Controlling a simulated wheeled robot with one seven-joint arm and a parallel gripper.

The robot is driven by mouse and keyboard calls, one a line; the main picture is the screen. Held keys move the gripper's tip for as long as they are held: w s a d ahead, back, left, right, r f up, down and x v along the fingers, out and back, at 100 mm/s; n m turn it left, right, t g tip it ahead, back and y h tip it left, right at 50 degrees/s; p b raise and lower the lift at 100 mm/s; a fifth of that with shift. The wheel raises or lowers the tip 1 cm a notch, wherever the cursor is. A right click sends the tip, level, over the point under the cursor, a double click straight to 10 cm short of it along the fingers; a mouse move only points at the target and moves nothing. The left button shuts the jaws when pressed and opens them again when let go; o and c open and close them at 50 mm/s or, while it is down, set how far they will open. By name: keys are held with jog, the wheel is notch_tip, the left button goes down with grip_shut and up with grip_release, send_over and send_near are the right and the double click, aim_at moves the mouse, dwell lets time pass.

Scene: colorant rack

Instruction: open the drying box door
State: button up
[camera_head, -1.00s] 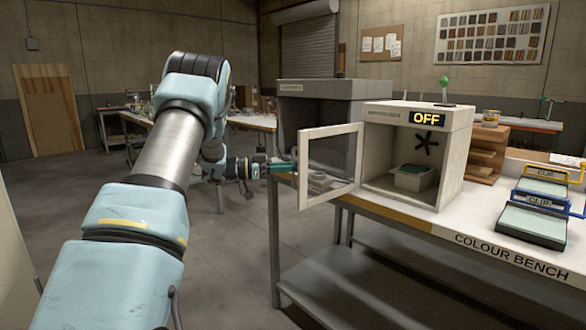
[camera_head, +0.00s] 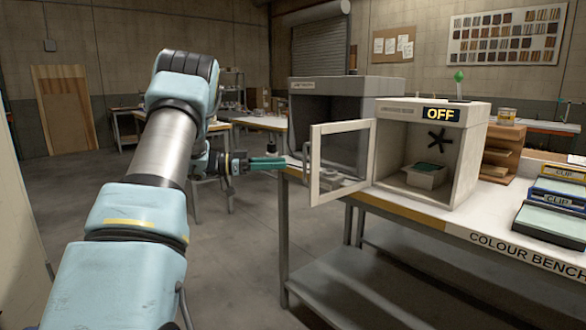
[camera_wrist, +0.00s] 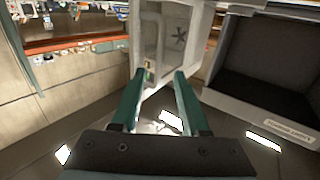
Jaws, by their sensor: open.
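The drying box (camera_head: 462,152) stands on the bench with an "OFF" sign on its top front. Its framed door (camera_head: 342,192) is swung wide open to the left, showing the inside with a white tub (camera_head: 425,178) and a dark fan. The door handle (camera_head: 308,158) is on the door's free left edge. My gripper (camera_head: 284,162) is just left of that edge, open, with green fingers. In the wrist view, my gripper (camera_wrist: 160,78) has its fingers apart and nothing clearly between them; the door frame (camera_wrist: 138,50) shows beyond the fingertips. Contact with the handle cannot be told.
A grey open-fronted box (camera_head: 345,105) stands behind the door. Clip trays (camera_head: 550,215) and wooden shelves (camera_head: 500,150) are at the right of the bench (camera_head: 400,212).

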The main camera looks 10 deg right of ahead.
jog(key=shift+w+a, duration=0.1)
jog(key=shift+a, duration=1.15)
jog(key=shift+w+r, duration=0.1)
jog(key=w+a+r+n+t+y+p, duration=0.1)
jog(key=w+a+r+n+t+y, duration=0.3)
jog(key=w+n+t, duration=0.65)
jog(key=s+a+f+n+t+y+p, duration=0.15)
jog(key=s+a+f+n+y, duration=0.35)
jog(key=s+a+y, duration=0.6)
jog(key=s+f+n+g+y, duration=0.1)
jog(key=s+f+g, duration=0.3)
jog(key=s, duration=1)
jog(key=s+a+f+n+g+y, duration=0.1)
jog(key=s+f+g, duration=0.2)
jog(key=s, duration=1.1)
jog(key=shift+s+f+g+y+p, duration=0.3)
jog(key=shift+f+g+y+p, duration=0.1)
jog(key=shift+g, duration=0.4)
